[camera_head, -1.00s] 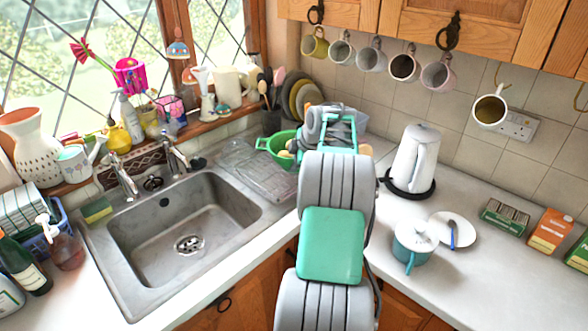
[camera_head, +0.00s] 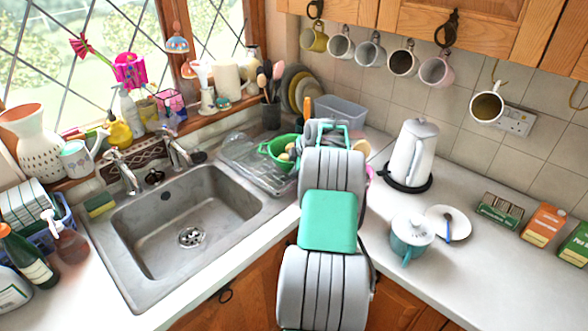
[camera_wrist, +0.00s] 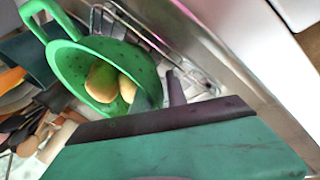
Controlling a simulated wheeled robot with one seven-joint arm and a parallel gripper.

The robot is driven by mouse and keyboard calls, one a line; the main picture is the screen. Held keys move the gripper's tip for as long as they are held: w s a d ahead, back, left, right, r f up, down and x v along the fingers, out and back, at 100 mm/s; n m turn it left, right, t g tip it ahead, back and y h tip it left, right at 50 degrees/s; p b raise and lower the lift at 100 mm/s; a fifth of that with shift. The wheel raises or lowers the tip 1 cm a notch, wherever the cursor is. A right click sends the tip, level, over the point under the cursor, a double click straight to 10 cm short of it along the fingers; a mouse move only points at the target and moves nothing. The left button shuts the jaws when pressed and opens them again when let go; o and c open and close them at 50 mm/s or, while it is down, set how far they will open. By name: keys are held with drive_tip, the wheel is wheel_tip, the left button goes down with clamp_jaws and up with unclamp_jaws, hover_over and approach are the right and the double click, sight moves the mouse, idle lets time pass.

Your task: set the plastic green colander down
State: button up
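The plastic green colander (camera_head: 272,148) is at the back corner of the counter, over the right end of the metal draining board (camera_head: 240,162). Several yellowish round items lie in it. In the wrist view the colander (camera_wrist: 72,66) shows its open inside, a loop handle at upper left and a few of these items (camera_wrist: 103,82). My gripper (camera_wrist: 172,88) is at the colander's near right rim, with a dark finger against it; it appears shut on the rim. The other finger is hidden. My arm covers the gripper in the head view. Whether the colander's base touches the board cannot be told.
Plates (camera_head: 298,88) and a grey plastic tub (camera_head: 340,112) stand behind the colander. A utensil pot (camera_head: 270,115) is at its back left. The sink (camera_head: 180,225) lies left, a white kettle (camera_head: 412,152) and teal pot (camera_head: 410,238) right. Mugs hang above.

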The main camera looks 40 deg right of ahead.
drive_tip(key=shift+o, duration=0.5)
drive_tip(key=shift+s+r, duration=0.1)
drive_tip(key=shift+r, duration=0.3)
drive_tip(key=d+b+v, duration=0.1)
drive_tip(key=b+v, duration=0.1)
drive_tip(key=v, duration=0.9)
drive_tip(key=w+a+r+m+g+y, duration=0.1)
drive_tip(key=a+r+m, duration=0.1)
drive_tip(key=a, duration=1.2)
drive_tip(key=a+r+m, duration=0.2)
drive_tip(key=a+r, duration=0.1)
drive_tip(key=a, duration=1.2)
drive_tip(key=s+a+f+m, duration=0.3)
drive_tip(key=s+a, duration=0.5)
drive_tip(key=s+a+f+m+g, duration=0.1)
drive_tip(key=s+a+f+m, duration=0.1)
drive_tip(key=s+a, duration=0.5)
drive_tip(key=shift+s+a+f+m, duration=0.4)
drive_tip(key=shift+a+f, duration=0.3)
drive_tip(key=shift+a, duration=0.25)
